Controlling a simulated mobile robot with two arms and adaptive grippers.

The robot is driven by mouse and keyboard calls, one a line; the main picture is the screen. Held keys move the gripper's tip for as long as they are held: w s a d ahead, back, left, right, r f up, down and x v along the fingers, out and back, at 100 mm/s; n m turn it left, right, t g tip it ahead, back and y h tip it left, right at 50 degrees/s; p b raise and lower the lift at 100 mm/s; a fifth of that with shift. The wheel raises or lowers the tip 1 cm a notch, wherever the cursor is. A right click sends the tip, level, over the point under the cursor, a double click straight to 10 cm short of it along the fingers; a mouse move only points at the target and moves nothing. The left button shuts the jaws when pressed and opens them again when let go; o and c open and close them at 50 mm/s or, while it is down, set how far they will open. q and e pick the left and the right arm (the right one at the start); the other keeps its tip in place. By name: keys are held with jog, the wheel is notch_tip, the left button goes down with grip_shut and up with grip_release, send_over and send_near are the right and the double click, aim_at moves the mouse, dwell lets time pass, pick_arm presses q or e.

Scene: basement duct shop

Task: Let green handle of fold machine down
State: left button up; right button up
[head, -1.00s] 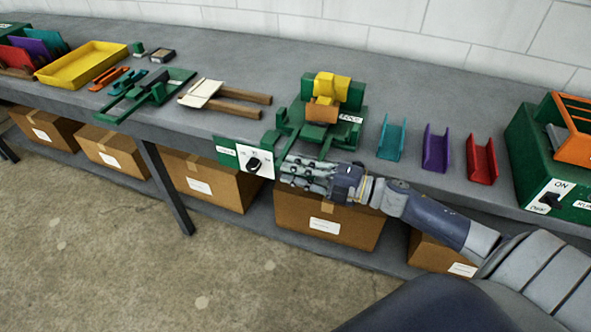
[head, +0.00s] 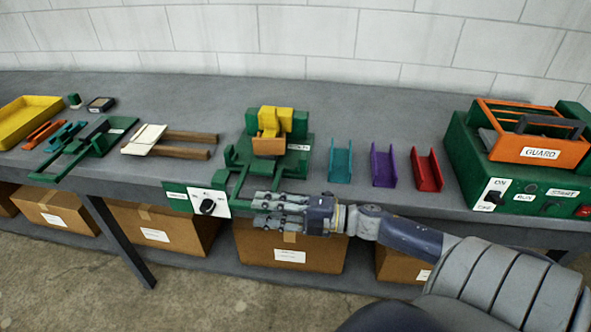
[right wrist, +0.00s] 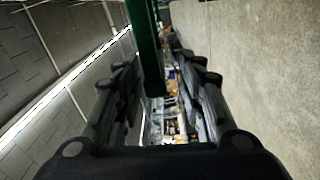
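The fold machine (head: 300,160) is a green bench machine with a yellow block (head: 281,121) and an orange part at its top. A thin green handle (head: 243,180) reaches from its left side toward the bench's front edge. My right gripper (head: 260,210) is just in front of the bench edge, at the handle's near end. In the right wrist view, a green bar (right wrist: 147,50), which looks like the handle, lies between the two fingers, with gaps visible beside it. The gripper is open around it. My left gripper is out of view.
A white panel with a black knob (head: 208,206) is on the bench front, left of my gripper. Teal (head: 340,165), purple (head: 383,167) and red (head: 427,172) channels lie right of the machine. A green machine with an orange guard (head: 540,150) stands farther right. Cardboard boxes (head: 290,250) sit below.

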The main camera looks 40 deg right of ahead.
jog(key=v, duration=0.8)
dwell(0.4)
